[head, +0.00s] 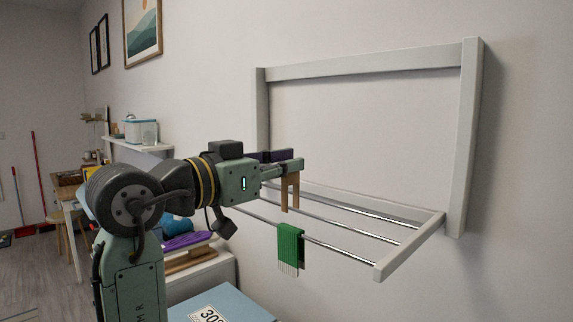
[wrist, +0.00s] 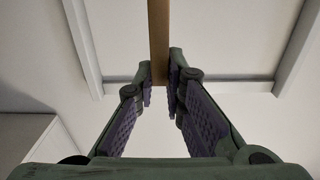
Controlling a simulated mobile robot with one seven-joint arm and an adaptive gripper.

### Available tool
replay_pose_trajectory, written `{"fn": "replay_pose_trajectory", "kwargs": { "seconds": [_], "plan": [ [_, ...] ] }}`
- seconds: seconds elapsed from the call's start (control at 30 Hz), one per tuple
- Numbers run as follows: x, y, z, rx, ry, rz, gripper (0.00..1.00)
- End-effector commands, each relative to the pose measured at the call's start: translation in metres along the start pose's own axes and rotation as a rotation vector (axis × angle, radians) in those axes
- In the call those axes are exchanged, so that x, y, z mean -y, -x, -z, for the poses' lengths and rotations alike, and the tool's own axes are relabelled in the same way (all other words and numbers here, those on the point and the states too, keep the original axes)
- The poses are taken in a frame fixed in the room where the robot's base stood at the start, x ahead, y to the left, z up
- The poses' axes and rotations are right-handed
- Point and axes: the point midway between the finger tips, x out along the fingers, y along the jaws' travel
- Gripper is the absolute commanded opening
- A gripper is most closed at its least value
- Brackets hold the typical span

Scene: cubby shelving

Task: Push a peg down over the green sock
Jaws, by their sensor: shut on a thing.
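The green sock (head: 290,246) hangs folded over the front metal rod of the wall-mounted drying rack (head: 408,258), with a pale striped lower part. My gripper (head: 292,166) is shut on a wooden peg (head: 290,192), which points downward. The peg is above the sock and the rod, roughly in line with the sock in the head view; its depth relative to the rod is hard to tell. In the wrist view my gripper (wrist: 160,78) pinches the peg (wrist: 158,38) between its purple-padded fingertips. The sock is not visible there.
The rack's upright frame (head: 366,68) is fixed to the wall, with several thin rods below and behind the peg. A blue surface with a label (head: 222,305) lies below. A white cabinet (head: 205,275) carries a purple cloth (head: 186,241). Space right of my gripper is clear.

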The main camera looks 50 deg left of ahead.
Motion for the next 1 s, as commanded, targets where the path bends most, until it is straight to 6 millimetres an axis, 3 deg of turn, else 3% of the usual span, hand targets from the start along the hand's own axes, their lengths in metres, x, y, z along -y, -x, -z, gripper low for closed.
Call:
{"fn": "replay_pose_trajectory", "kwargs": {
  "seconds": [1.0],
  "plan": [
    [-0.001, 0.0, -0.054, 0.0, 0.0, -0.001, 0.0]
  ]
}}
